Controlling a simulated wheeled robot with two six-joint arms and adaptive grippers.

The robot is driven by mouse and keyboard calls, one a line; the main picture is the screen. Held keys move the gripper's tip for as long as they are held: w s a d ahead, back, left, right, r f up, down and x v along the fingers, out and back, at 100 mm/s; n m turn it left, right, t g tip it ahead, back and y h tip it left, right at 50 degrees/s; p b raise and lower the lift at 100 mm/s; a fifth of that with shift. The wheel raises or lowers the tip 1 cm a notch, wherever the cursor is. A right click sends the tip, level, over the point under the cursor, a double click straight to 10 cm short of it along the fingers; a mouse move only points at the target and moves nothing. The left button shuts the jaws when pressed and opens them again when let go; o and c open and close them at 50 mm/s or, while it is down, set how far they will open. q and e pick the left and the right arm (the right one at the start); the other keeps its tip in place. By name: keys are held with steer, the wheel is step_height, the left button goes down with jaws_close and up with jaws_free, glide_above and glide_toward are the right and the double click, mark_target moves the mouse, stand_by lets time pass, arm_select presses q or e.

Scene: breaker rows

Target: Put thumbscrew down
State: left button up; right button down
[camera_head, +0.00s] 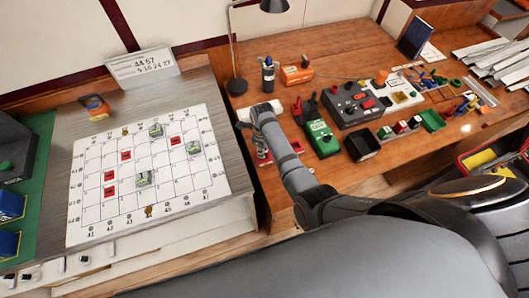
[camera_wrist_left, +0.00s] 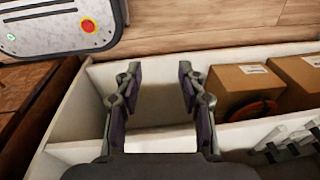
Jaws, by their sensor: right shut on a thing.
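My right gripper (camera_head: 262,110) is over the left part of the wooden bench, beside a white piece. Its jaws are shut, and the thumbscrew in them is too small and covered to make out. Two small brass-coloured knobs, which look like thumbscrews, are on the white grid sheet: one at the far edge (camera_head: 125,132), one at the near edge (camera_head: 149,211). My left gripper (camera_wrist_left: 158,75) is open and empty in its wrist view, above a white divided bin (camera_wrist_left: 215,55). It does not show in the head view.
Red and pale green blocks are on the grid sheet. On the bench (camera_head: 345,55) are a lamp (camera_head: 236,85), a green meter (camera_head: 321,138), a grey control box (camera_head: 357,103) and a black bin (camera_head: 363,144). Cardboard boxes (camera_wrist_left: 244,86) stand in the white bin.

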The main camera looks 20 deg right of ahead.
steer(key=shift+s+d, duration=0.1)
steer(key=shift+s, duration=0.05)
steer(key=shift+s+r, duration=0.15)
steer(key=shift+a+f, duration=0.2)
steer(key=shift+a, duration=0.15)
steer(key=c, duration=1.5)
jaws_free()
steer(key=shift+o, duration=1.1)
steer(key=shift+d, duration=0.1)
steer(key=shift+r, duration=0.3)
arm_select(q)
step_height(320, 180, up, 12)
steer(key=s+p, duration=0.2)
steer(key=p, duration=1)
steer(key=shift+d, duration=0.2)
arm_select(e)
step_height(320, 180, up, 12)
